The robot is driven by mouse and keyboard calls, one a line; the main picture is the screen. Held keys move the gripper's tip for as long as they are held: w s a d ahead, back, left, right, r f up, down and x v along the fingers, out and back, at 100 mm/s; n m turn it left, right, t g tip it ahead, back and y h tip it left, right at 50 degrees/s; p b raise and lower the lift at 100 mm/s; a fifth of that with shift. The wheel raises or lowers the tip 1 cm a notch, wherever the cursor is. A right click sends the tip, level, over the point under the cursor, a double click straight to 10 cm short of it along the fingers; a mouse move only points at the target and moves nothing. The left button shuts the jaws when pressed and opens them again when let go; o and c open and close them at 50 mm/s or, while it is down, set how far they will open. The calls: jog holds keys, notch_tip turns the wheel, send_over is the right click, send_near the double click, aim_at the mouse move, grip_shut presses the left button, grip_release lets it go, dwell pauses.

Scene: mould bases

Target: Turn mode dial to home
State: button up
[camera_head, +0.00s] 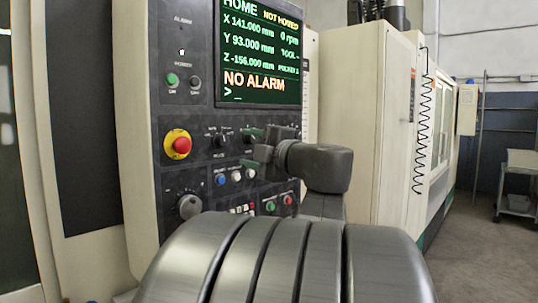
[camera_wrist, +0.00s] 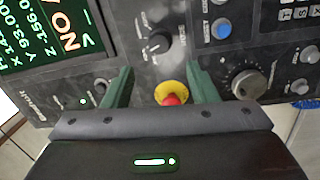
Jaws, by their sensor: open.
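A black dial with small markings around it (camera_head: 216,140) sits right of the red emergency stop in the head view. In the wrist view this dial (camera_wrist: 157,43) lies just beyond and between my fingertips, apart from them. Its label is too small to read, so I cannot tell for sure that it is the mode dial. My gripper (camera_wrist: 158,68) is open and empty, its two green fingers pointing at the panel. In the head view my gripper (camera_head: 250,147) is in front of the panel and hides part of it, including much of a second dial (camera_head: 248,138).
The red emergency stop on its yellow ring (camera_head: 178,145) also shows between my fingers in the wrist view (camera_wrist: 172,95). A large handwheel knob (camera_head: 189,206) is below it. The screen (camera_head: 258,50) reads HOME, NOT HOMED and NO ALARM. Blue and white buttons (camera_head: 221,179) are close by.

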aim_at(225, 142)
jog(key=shift+v, duration=2.25)
jog(key=p+x, duration=0.1)
jog(key=x, duration=1.3)
jog(key=shift+d, duration=0.1)
jog(key=shift+s, duration=0.1)
